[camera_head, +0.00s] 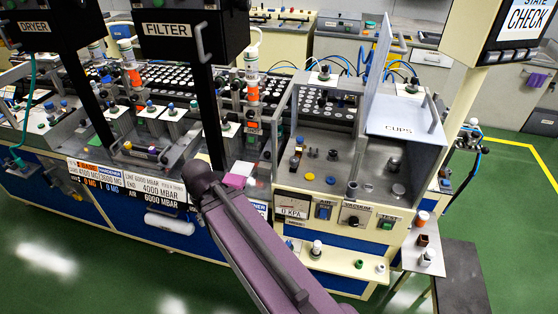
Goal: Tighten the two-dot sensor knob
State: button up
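I cannot make out dot marks on any knob, so I cannot tell which is the two-dot sensor knob. A black rotary knob (353,220) sits on the front panel under the VACUUM label. My purple arm link runs from the bottom middle up to a dark joint by the bench front. My gripper is not visible; whether it holds anything is hidden.
A clear upright panel (378,55) and the CUPS lid (405,115) rise behind the station deck. FILTER (167,30) and DRYER (31,27) boxes on black posts stand at left. A small side shelf (424,255) holds several parts.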

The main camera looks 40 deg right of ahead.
aim_at(294, 160)
jog(key=z, duration=0.55)
jog(key=k, duration=0.1)
jog(key=u, duration=2.35)
jog(key=k, duration=0.4)
jog(key=u, duration=0.2)
jog(key=k, duration=0.15)
jog(key=z, duration=2.8)
jog(key=i, duration=0.1)
jog(key=u, duration=0.65)
